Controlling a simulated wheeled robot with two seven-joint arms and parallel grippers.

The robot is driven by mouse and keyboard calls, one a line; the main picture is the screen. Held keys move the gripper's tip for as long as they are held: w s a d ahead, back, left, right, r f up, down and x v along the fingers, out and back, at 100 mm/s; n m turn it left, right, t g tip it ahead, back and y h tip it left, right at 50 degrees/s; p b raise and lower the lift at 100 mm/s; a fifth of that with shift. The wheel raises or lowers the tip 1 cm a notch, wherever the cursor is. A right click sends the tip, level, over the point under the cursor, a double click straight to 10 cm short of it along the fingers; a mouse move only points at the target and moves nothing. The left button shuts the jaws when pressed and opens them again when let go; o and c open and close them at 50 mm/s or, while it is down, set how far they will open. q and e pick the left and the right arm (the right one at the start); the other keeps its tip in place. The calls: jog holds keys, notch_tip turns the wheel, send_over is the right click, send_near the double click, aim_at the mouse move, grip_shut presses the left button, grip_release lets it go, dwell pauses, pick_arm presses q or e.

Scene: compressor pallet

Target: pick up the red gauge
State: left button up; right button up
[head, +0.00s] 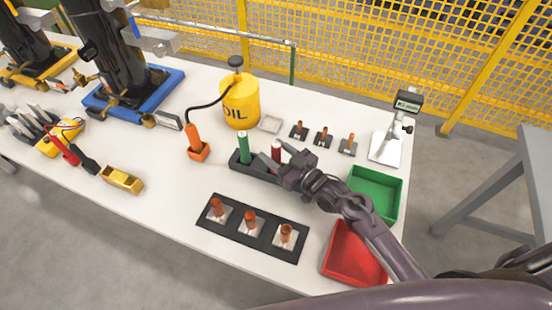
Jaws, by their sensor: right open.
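The red gauge (276,151) stands upright in a black holder (261,173) near the middle of the table, to the right of a green gauge (243,147) in the same holder. My right gripper (275,158) comes in from the right and is open at the red gauge, with its fingers close around or beside it. I cannot tell whether they touch it. The lower part of the red gauge and part of the holder are hidden by the gripper. My left gripper is not in view.
A yellow oil can (241,103) and an orange nozzle (195,142) stand behind and left. A green bin (376,193) and a red bin (352,257) lie right, beside my arm. A black tray (267,232) with copper-coloured parts lies in front. Table is clear at front left.

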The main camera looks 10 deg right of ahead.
jog(key=shift+c, duration=0.3)
jog(key=c, duration=1)
